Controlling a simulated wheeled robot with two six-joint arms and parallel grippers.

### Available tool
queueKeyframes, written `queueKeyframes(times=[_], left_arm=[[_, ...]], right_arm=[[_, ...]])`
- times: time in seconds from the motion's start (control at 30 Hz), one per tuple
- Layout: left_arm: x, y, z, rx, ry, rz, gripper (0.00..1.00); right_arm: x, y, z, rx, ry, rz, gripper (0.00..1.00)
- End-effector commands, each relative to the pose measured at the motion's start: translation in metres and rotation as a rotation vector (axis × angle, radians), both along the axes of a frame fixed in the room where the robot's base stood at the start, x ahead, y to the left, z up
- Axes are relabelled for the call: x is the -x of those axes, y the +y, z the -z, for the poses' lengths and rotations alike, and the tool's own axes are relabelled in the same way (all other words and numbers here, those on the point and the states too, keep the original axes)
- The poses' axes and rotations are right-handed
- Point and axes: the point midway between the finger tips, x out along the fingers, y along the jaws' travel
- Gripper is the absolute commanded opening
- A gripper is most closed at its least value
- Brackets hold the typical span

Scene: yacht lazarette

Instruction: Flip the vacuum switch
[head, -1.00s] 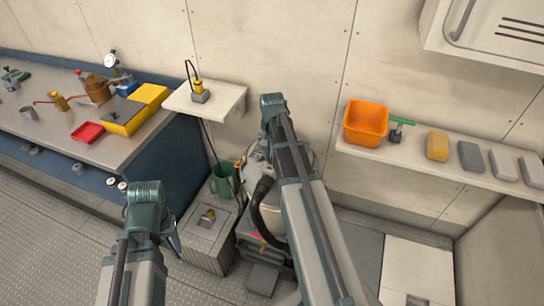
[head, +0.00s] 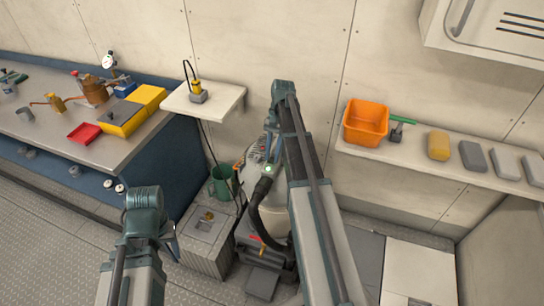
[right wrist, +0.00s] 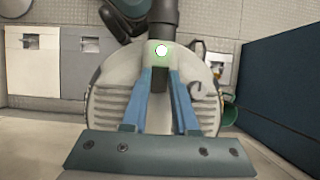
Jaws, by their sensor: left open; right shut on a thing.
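The vacuum (right wrist: 113,110) is a round pale canister with vent slots and a dark hose; in the head view it (head: 262,152) stands on the floor, partly hidden behind my right arm. A small lamp (right wrist: 161,50) glows white with a green halo on its panel. My right gripper (right wrist: 161,74) has its blue fingers at the panel just below the lamp, around a dark upright piece that looks like the vacuum switch (right wrist: 158,86). How the switch is set is unclear. My left gripper (head: 148,215) is open and empty, away from the vacuum at lower left; its fingers are mostly hidden.
A green bucket (head: 221,182) and a grey box (head: 203,238) stand left of the vacuum. A small shelf (head: 205,104) holds a yellow-and-grey device. A workbench (head: 75,155) runs along the left. A right shelf (head: 455,182) carries an orange bin (head: 366,122) and several blocks.

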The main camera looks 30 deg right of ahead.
Motion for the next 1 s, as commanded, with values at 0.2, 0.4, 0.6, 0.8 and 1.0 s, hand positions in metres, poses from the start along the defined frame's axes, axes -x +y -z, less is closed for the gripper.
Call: queueKeyframes(times=[0.2, 0.4, 0.6, 0.8, 1.0], left_arm=[[0.000, 0.000, 0.000, 0.000, 0.000, 0.000, 0.57], [0.000, 0.000, 0.000, 0.000, 0.000, 0.000, 0.57], [0.000, 0.000, 0.000, 0.000, 0.000, 0.000, 0.57], [0.000, 0.000, -0.004, 0.000, 0.000, 0.000, 0.57], [0.000, 0.000, -0.019, 0.000, 0.000, 0.000, 0.57]], right_arm=[[0.000, 0.000, 0.000, 0.002, -0.001, 0.000, 0.00], [0.000, 0.000, 0.000, 0.003, -0.002, 0.001, 0.57], [0.000, 0.000, 0.000, 0.003, -0.002, 0.001, 0.57], [-0.001, -0.001, -0.003, 0.003, -0.002, 0.001, 0.57], [-0.005, -0.005, -0.018, 0.003, -0.002, 0.001, 0.57]])
